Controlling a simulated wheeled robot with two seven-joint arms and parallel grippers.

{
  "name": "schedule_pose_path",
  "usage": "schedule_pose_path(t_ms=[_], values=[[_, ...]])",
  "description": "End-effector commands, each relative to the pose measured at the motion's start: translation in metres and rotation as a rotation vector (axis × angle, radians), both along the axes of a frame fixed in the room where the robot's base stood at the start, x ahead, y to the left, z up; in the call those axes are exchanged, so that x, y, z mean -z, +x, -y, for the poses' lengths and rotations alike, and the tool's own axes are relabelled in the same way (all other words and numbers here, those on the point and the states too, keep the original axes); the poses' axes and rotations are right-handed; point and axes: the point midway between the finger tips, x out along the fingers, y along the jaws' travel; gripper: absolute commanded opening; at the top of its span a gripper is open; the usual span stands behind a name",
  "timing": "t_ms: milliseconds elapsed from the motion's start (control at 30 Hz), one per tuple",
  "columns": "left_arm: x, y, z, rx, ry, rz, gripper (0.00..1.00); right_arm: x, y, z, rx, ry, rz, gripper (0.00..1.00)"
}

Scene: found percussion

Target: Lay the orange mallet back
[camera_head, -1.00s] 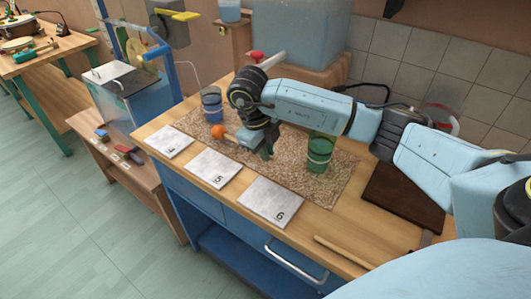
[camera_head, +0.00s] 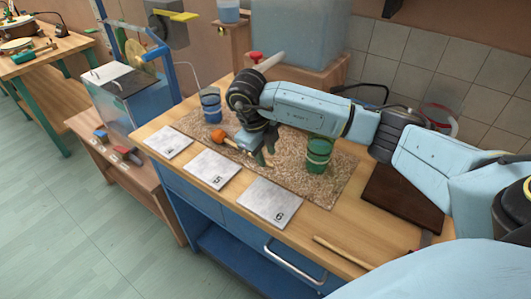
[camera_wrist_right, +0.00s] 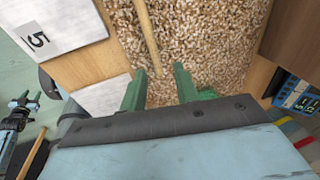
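The orange mallet lies on the speckled mat (camera_head: 325,187). Its round orange head (camera_head: 218,131) is beside the blue cup, and its pale wooden handle (camera_head: 233,143) runs right toward my right gripper. My right gripper (camera_head: 265,158) is low over the mat with its fingers apart. In the right wrist view, the handle (camera_wrist_right: 146,35) lies on the mat and its end reaches the space between the green fingertips (camera_wrist_right: 158,75); the head is out of that view. The fingers do not visibly press the handle.
A blue cup (camera_head: 211,107) stands left of my wrist and a green cup (camera_head: 318,155) right of it. Numbered white tiles, such as the 6 tile (camera_head: 270,204), line the front. A wooden stick (camera_head: 342,251) and a dark brown board (camera_head: 402,197) lie on the right.

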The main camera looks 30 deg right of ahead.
Motion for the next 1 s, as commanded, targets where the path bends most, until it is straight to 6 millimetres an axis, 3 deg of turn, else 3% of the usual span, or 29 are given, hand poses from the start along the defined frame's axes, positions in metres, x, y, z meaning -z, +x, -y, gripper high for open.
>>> schedule_pose_path(t_ms=[500,667,1000], values=[[-0.015,0.001,0.013,-0.006,-0.017,0.004,0.44,-0.100,0.002,-0.022,-0.001,0.000,0.005,0.31],[-0.017,0.001,0.020,-0.011,-0.027,0.004,0.44,-0.111,0.002,-0.025,0.000,0.000,0.003,0.31],[-0.017,0.000,0.026,-0.012,-0.033,0.002,0.44,-0.112,0.002,-0.025,0.000,0.001,0.001,0.31]])
